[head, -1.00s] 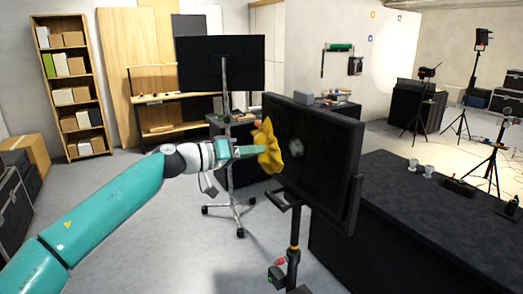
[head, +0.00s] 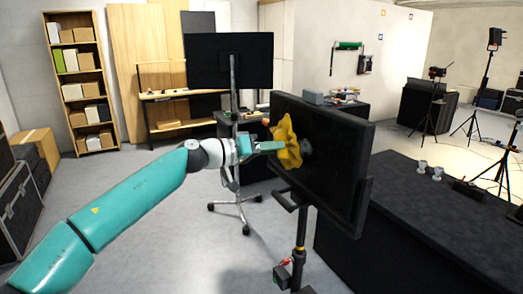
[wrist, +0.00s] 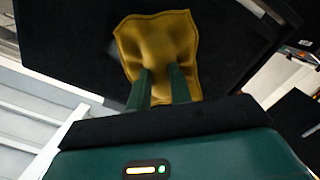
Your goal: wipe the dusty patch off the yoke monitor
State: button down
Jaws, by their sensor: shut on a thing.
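The yoke monitor (head: 341,165) is a black screen held in a yoke on a stand, right of my arm in the head view. A small, faint grey dusty patch (head: 307,147) shows on its screen, just right of a yellow cloth (head: 289,153). My gripper (head: 279,146) is shut on the cloth, which is spread against or very close to the screen and hides part of the patch. In the wrist view the two green fingers (wrist: 158,85) pinch the yellow cloth (wrist: 158,42) in front of the dark screen.
A second monitor (head: 230,60) on a wheeled stand is behind my arm. Bare floor (head: 190,235) is open below my arm.

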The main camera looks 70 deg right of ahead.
aim_at(294, 151)
jog(key=shift+x, duration=0.9)
jog(key=shift+r, duration=0.1)
jog(key=shift+s+a, duration=2.05)
jog(key=shift+s, duration=0.25)
jog(key=shift+s+a, duration=0.6)
jog(key=shift+s, duration=0.2)
jog(key=shift+w+d, duration=1.35)
jog(key=shift+w, duration=0.2)
jog(key=shift+w+d, duration=1.3)
jog(key=shift+w, duration=0.25)
